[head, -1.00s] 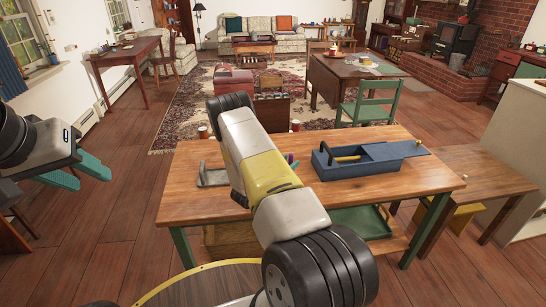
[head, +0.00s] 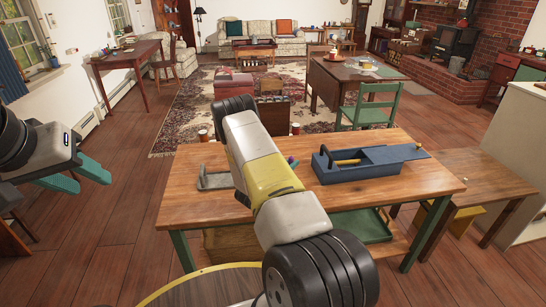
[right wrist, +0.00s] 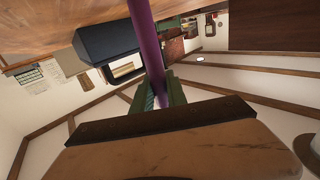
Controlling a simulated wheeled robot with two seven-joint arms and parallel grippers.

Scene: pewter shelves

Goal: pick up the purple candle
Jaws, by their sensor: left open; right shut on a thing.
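The purple candle (right wrist: 146,38) is a long, thin purple stick in the right wrist view. My right gripper (right wrist: 160,92) is shut on it, with a green finger on each side. In the head view, my right forearm and wrist hide most of this gripper; only a small purple bit (head: 290,159) of the candle shows beside the arm, over the wooden workbench (head: 400,198). I cannot tell whether the candle touches the bench. My left gripper (head: 92,179) is open and empty at the far left, away from the bench, its teal fingers apart.
A blue toolbox (head: 373,170) with a yellow-handled tool stands on the bench, right of my right arm. A grey metal object (head: 212,181) lies at the bench's left. A lower wooden table (head: 490,182) adjoins on the right. The bench's front right is clear.

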